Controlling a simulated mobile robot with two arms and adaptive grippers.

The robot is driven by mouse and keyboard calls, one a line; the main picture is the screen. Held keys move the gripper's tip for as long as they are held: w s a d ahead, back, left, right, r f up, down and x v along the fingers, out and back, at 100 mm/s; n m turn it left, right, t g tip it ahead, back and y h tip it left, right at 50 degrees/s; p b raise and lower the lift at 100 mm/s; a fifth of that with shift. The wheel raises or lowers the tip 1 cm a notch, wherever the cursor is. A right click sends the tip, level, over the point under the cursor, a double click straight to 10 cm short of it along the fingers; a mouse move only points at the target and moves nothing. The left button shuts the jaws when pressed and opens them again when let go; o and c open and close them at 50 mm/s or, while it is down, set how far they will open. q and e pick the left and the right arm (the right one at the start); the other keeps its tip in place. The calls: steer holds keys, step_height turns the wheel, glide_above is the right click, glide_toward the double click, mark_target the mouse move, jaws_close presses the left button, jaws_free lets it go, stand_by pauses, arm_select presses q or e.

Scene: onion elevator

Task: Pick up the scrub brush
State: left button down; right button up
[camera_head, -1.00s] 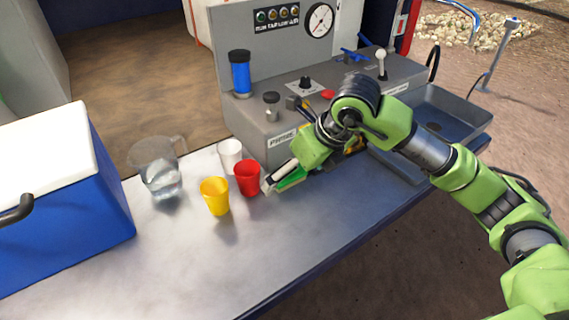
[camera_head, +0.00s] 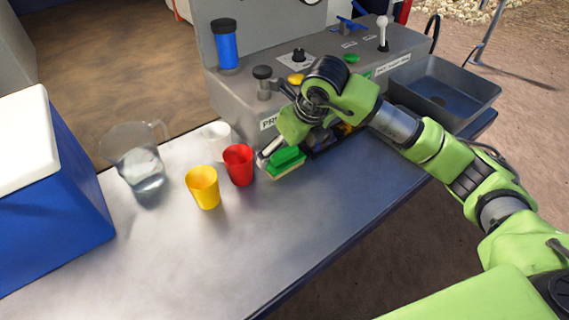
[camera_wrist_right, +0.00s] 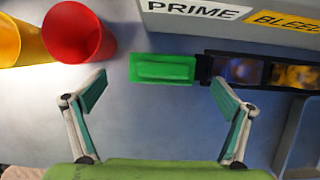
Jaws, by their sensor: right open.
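The scrub brush (camera_head: 286,161) is a green block with a paler underside, lying on the metal table in front of the grey console. It also shows in the right wrist view (camera_wrist_right: 163,68), its right end close to a dark tray. My right gripper (camera_wrist_right: 158,92) is open, its two fingers apart, with the brush ahead of and between them in the picture. In the head view the right gripper (camera_head: 270,153) is beside the brush, and my arm hides part of it. I cannot tell whether a finger touches the brush. My left gripper is not in view.
A red cup (camera_head: 239,166), a yellow cup (camera_head: 203,188) and a white cup (camera_head: 217,136) stand left of the brush. A clear pitcher (camera_head: 138,165) and a blue cooler (camera_head: 62,215) stand farther left. The console (camera_head: 240,105) is behind; a dark tray (camera_wrist_right: 265,72) lies right.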

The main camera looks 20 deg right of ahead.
mark_target(287, 153)
steer(key=shift+b+x, duration=0.5)
steer(key=shift+x, duration=0.6)
steer(key=b+x, duration=0.1)
steer(key=x, duration=0.1)
steer(key=shift+d+f, duration=0.2)
steer(key=shift+f, duration=0.15)
steer(key=shift+w+f, duration=0.15)
steer(key=c, duration=1.2)
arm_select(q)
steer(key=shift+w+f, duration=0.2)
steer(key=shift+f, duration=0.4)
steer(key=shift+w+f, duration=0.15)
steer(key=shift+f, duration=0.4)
arm_select(e)
steer(key=shift+c, duration=0.2)
